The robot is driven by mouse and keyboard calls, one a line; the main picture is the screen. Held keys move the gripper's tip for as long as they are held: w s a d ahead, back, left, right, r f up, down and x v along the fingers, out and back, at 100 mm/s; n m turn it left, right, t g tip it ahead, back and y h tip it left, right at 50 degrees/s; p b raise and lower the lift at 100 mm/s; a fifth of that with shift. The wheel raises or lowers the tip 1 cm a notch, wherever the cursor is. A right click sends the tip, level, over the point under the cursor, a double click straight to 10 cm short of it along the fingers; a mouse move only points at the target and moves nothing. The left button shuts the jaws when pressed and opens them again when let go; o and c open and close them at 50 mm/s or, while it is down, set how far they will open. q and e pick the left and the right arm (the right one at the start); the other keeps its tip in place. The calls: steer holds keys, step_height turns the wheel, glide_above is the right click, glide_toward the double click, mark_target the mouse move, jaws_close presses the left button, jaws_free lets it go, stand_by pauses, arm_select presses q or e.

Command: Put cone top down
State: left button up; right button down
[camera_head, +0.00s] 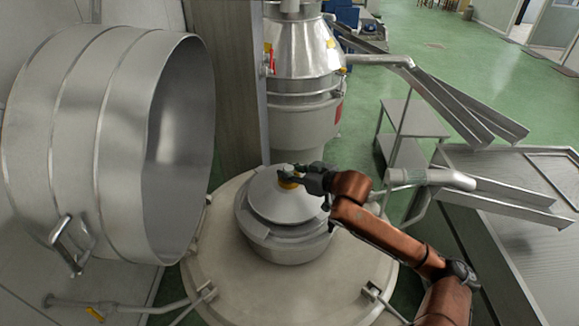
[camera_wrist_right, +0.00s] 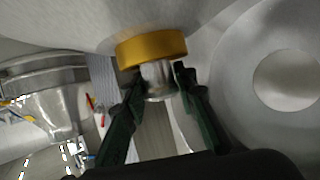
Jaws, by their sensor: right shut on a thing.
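The cone top (camera_head: 278,205) is a silver metal cone with a yellow ring and a small metal knob at its peak. In the head view it is over a round metal body (camera_head: 285,254) in the lower middle; I cannot tell whether it rests there or is a little above. My right gripper (camera_head: 289,175) reaches in from the right and is shut on the knob. In the right wrist view the dark green fingers (camera_wrist_right: 158,88) close around the metal knob below the yellow ring (camera_wrist_right: 152,48). My left gripper is not in view.
A large open steel drum lid (camera_head: 85,150) stands at the left. A grey column (camera_head: 228,80) and a second metal separator (camera_head: 305,75) are behind. A spout pipe (camera_head: 430,178), metal chutes (camera_head: 470,110) and a ribbed tray table (camera_head: 530,235) are at the right.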

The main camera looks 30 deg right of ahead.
steer(key=shift+f+p, duration=0.3)
steer(key=shift+f, duration=1.1)
steer(key=shift+f, duration=0.15)
steer(key=c, duration=2)
jaws_free()
steer(key=shift+f, duration=0.3)
steer(key=o, duration=0.4)
steer(key=shift+s, duration=0.1)
steer(key=shift+r, duration=0.1)
